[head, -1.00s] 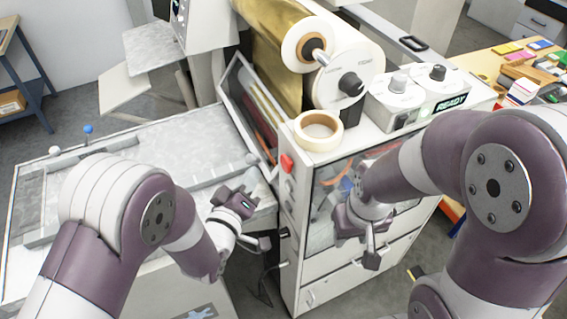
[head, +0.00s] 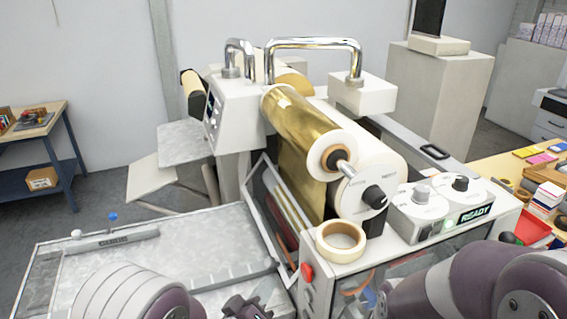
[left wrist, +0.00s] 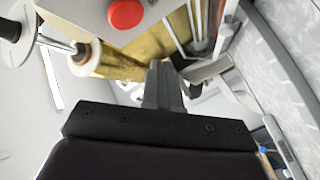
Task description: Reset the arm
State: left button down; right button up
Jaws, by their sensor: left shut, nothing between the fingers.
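My left gripper (head: 248,308) shows at the bottom edge of the head view, cut off by the frame, in front of the machine's left side. In the left wrist view its dark fingers (left wrist: 164,85) are together with nothing between them. They point toward the machine, and the gold foil roll (left wrist: 125,65) and red button (left wrist: 125,13) show beyond them. My right arm (head: 450,290) comes in at the lower right of the head view, in front of the machine. Its gripper is below the frame.
The foil machine (head: 340,262) fills the middle, with a gold roll (head: 305,125), a tape roll (head: 341,240), a red button (head: 306,271) and a control box reading READY (head: 475,214). A pale flat bed (head: 170,260) lies left. A cluttered yellow table (head: 490,168) stands right.

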pick_arm(q)
jog(key=s+a+f+m+g+y+b, duration=0.2)
jog(key=s+a+f+m+g+y, duration=0.15)
jog(key=s+f+g, duration=0.2)
jog(key=s+a+f+m+g+y+b, duration=0.1)
jog(key=s+a+f+m+g+y, duration=0.15)
jog(key=s+a+f+g, duration=0.35)
jog(key=s+a+n+g+y+b, duration=0.1)
jog(key=s+a+g+b, duration=0.1)
jog(key=a+b, duration=0.3)
jog(key=shift+s+a+r+n, duration=0.3)
jog(key=shift+a+r, duration=0.1)
jog(key=shift+a, duration=0.6)
